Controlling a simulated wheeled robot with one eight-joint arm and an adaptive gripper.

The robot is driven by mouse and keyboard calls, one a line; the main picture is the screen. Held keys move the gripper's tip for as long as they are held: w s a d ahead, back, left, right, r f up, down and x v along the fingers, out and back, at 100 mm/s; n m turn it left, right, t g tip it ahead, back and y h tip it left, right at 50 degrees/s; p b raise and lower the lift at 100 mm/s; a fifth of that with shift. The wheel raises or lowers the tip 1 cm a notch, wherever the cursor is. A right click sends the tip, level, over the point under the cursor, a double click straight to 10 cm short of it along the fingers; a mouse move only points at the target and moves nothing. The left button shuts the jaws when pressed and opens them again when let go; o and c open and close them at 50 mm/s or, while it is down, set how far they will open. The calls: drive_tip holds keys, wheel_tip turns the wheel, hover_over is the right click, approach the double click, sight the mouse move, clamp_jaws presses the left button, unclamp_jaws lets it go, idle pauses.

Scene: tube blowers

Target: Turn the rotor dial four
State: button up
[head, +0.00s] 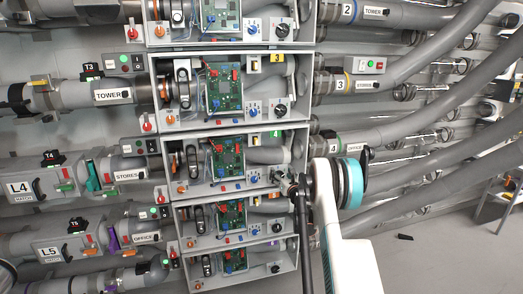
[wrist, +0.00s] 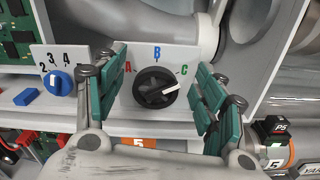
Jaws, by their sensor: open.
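The black rotor dial (wrist: 154,91) sits on a light panel in the wrist view, with letters A, B and C around it. Its white pointer slants up to the right, toward the green C. The panel belongs to the box labelled 4 (head: 276,134) in the head view. My gripper (wrist: 160,90) is open, one teal-padded finger on each side of the dial, with visible gaps. Whether the fingertips reach the dial's depth is unclear. In the head view my gripper (head: 287,181) is at the lower right of this box and hides the dial.
A blue numbered dial (wrist: 58,82) is just left of my left finger. A blue block (wrist: 27,96) lies farther left. An orange 5 label (wrist: 138,143) is below the panel. A black block marked P5 (wrist: 275,130) stands at lower right. Grey hoses (head: 440,60) fill the right side.

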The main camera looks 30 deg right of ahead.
drive_tip(key=shift+a+n, duration=0.25)
drive_tip(key=shift+n, duration=0.85)
drive_tip(key=p+v, duration=0.4)
drive_tip(key=v, duration=1)
drive_tip(key=a+r+m+g+h, duration=0.1)
drive_tip(key=a+r+m, duration=0.6)
drive_tip(key=r, duration=0.3)
drive_tip(key=w+a+r+m+g+h+b, duration=0.1)
drive_tip(key=a+r+m, duration=0.6)
drive_tip(key=r, duration=0.4)
drive_tip(key=shift+a+r+m+h, duration=0.3)
drive_tip(key=shift+a+m+h, duration=0.1)
drive_tip(key=shift+m, duration=0.1)
